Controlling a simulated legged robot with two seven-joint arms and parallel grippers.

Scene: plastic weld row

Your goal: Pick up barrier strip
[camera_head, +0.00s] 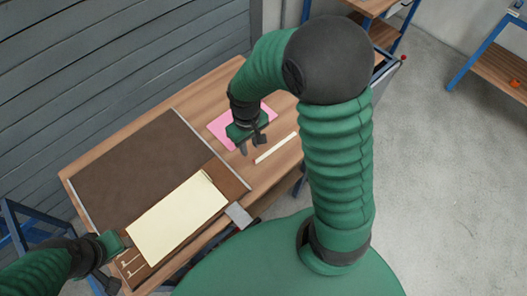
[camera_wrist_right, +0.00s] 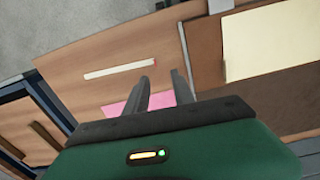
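The barrier strip seems to be the thin, pale, narrow bar (camera_head: 276,148) lying flat on the wooden table, right of a pink sheet. It also shows as a whitish bar in the right wrist view (camera_wrist_right: 119,70). My right gripper (camera_head: 250,148) is above the table just left of the bar, apart from it. In the right wrist view its two fingers (camera_wrist_right: 160,90) stand apart with nothing between them. My left gripper (camera_head: 110,262) is at the table's lower left corner, near a cream sheet; its fingers are too unclear to judge.
The wooden table (camera_head: 232,82) carries a dark brown mat (camera_head: 140,165), a cream sheet (camera_head: 178,217) and a pink sheet (camera_head: 219,126), partly under my right gripper. A small grey block (camera_head: 238,215) sits at the near edge. Bare wood surrounds the bar.

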